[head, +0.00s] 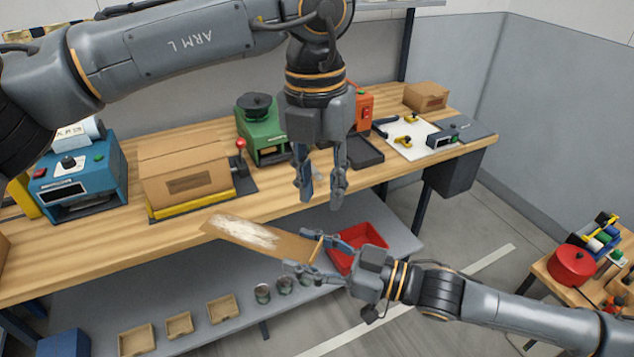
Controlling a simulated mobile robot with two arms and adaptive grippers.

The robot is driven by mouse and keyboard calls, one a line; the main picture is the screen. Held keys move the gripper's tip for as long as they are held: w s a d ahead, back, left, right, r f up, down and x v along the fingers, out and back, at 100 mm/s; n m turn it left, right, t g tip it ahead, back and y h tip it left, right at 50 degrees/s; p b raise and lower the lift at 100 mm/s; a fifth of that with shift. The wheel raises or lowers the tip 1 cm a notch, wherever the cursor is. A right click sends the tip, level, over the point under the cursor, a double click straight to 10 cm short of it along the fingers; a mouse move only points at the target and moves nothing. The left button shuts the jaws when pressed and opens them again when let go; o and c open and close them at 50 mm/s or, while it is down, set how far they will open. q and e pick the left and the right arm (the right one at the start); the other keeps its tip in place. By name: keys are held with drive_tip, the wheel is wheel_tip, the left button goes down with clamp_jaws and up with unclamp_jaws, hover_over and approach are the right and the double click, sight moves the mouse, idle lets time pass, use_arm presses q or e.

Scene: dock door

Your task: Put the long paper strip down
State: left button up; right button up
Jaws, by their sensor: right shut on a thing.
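The long paper strip (255,236) is brown with a whitish smeared patch on its upper face. It reaches out to the left from my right gripper (312,259), over the front edge of the workbench (120,238). My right gripper is shut on the right end of the strip. I cannot tell whether the strip's far end touches the bench top. My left gripper (320,192) points down above the bench's front edge, up and to the right of the strip. Its fingers are apart with nothing between them.
A cardboard box (185,175), a blue machine (80,175), a green machine (262,130) and an orange device (359,105) stand on the bench. A red bin (355,250) and small trays (222,309) are on the lower shelf. The bench's front left strip is clear.

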sight(316, 248)
drive_tip(key=shift+a, duration=0.1)
use_arm(q)
drive_tip(key=f, duration=1.2)
drive_tip(key=shift+w+a+f, duration=0.15)
drive_tip(key=shift+a+f, duration=0.05)
drive_tip(key=shift+a, duration=0.15)
clamp_jaws()
use_arm(e)
drive_tip(key=o, duration=0.8)
drive_tip(key=shift+o, duration=0.2)
